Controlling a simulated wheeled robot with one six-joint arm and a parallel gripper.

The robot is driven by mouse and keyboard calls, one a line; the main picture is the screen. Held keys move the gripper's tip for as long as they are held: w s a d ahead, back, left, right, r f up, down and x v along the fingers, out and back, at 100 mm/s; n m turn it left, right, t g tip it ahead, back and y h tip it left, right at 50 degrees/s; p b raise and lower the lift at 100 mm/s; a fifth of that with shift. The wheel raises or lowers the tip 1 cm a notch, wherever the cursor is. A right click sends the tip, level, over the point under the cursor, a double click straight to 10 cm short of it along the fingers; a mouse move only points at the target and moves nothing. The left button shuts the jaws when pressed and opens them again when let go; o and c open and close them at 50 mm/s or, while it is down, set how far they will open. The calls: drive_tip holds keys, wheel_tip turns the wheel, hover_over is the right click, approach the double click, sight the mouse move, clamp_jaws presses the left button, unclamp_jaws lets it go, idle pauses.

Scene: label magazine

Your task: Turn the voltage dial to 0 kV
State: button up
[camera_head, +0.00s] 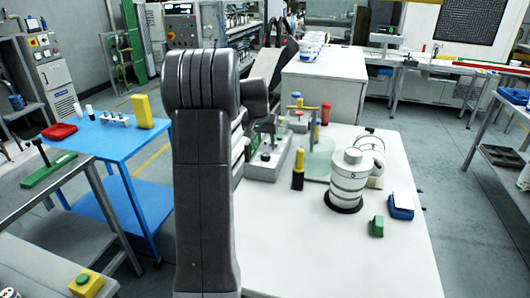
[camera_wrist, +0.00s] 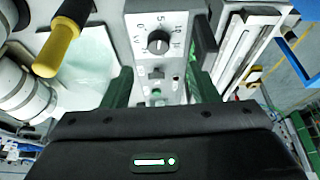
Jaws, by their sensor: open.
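The voltage dial (camera_wrist: 158,42) is a round black knob on a light grey panel (camera_wrist: 137,12) in the wrist view. Printed numbers surround it, with 5 and 10 the easiest to read. A pale mark shows on the knob, but its exact setting is too small to read surely. My gripper (camera_wrist: 160,88) is open. Its green-padded fingers stand on either side of the panel, apart from the dial, with nothing held.
White ringed cylinders (camera_head: 348,180) stand on the white table (camera_head: 330,262). A small green block (camera_head: 377,226) and a blue item (camera_head: 401,206) are at right. The table's front is clear.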

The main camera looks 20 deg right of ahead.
sight(266, 154)
drive_tip(key=p+x, duration=0.1)
drive_tip(key=x, duration=0.7)
drive_tip(key=shift+d+f, duration=0.1)
drive_tip(key=shift+f, duration=0.05)
drive_tip(key=c, duration=1)
